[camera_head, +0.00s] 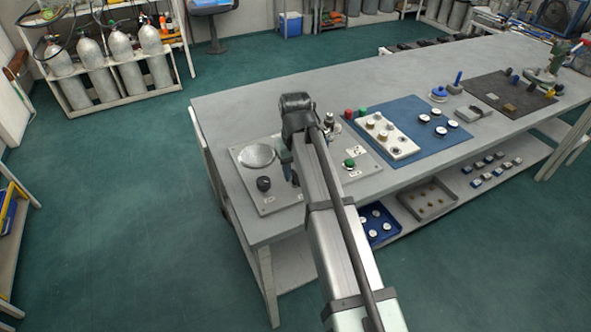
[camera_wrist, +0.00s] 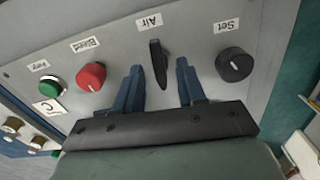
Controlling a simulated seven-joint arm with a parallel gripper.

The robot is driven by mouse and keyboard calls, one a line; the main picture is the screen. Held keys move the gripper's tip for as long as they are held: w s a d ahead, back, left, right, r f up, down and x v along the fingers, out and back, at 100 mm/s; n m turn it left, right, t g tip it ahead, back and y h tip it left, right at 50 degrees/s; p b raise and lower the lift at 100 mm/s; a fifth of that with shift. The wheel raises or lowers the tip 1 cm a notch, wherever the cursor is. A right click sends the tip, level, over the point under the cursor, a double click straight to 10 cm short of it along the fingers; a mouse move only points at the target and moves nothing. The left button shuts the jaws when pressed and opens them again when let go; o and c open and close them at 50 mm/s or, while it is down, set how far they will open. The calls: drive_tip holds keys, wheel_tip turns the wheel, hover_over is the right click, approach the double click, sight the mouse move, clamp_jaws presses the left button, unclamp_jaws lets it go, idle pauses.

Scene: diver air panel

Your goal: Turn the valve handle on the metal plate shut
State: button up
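The metal plate (camera_head: 272,205) lies at the near left end of the grey workbench. In the wrist view, a black lever-like valve handle (camera_wrist: 158,62) stands on the plate (camera_wrist: 195,25) under a label that reads "Air". Its long side runs nearly up and down in that picture. My gripper (camera_wrist: 159,66) is open, with one blue finger on each side of the handle and a visible gap to both. Whether the fingertips reach down level with it is hard to tell. In the head view, my arm covers the handle and most of my gripper (camera_head: 289,166).
On the plate are a black "Set" knob (camera_wrist: 234,64), a red "Bleed" knob (camera_wrist: 91,77), a green knob (camera_wrist: 51,85) and a round gauge (camera_head: 257,156). The red knob sits close to the left finger. A blue mat (camera_head: 405,112) with a white fittings board lies to the right.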

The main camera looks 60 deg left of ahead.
drive_tip(key=shift+c, duration=0.5)
clamp_jaws()
drive_tip(key=shift+m, duration=0.4)
drive_tip(key=m, duration=0.7)
drive_tip(key=shift+m, duration=0.3)
drive_tip(key=m, duration=0.4)
drive_tip(key=shift+s, duration=0.1)
drive_tip(key=shift+a+m, duration=0.1)
drive_tip(key=shift+m, duration=2.1)
